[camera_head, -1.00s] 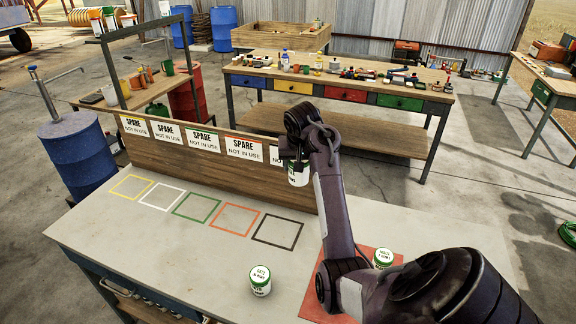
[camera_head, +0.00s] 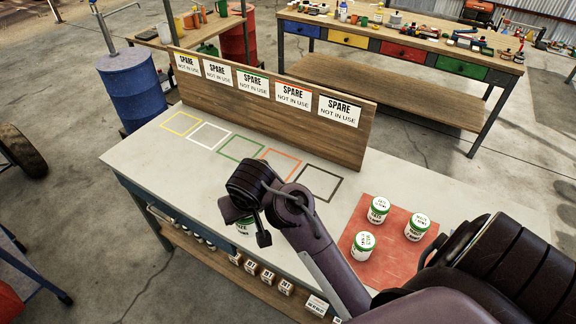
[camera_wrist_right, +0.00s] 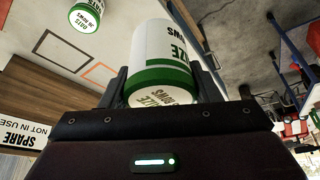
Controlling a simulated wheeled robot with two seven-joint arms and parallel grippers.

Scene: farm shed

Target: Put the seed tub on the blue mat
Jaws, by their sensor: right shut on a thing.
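My right gripper (camera_head: 248,218) is shut on a white seed tub with green bands (camera_wrist_right: 168,60), lettered "MAIZE" in the right wrist view. In the head view only a sliver of the held tub (camera_head: 243,229) shows under the gripper, in front of the grey worktop (camera_head: 185,170). My arm hides part of the worktop. Another tub, marked "OATS" (camera_wrist_right: 86,15), shows in the right wrist view. Three similar tubs stand on a red mat (camera_head: 394,262): one at its back (camera_head: 377,210), one right (camera_head: 418,227), one front (camera_head: 363,245). No blue mat is in view. My left gripper is not in view.
Coloured outline squares, including a yellow (camera_head: 181,123) and a black one (camera_head: 320,181), mark the worktop. Behind them stands a wooden board (camera_head: 300,132) with "SPARE NOT IN USE" signs. Several small labelled boxes sit on the lower shelf (camera_head: 215,258). A blue barrel (camera_head: 140,88) stands behind left.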

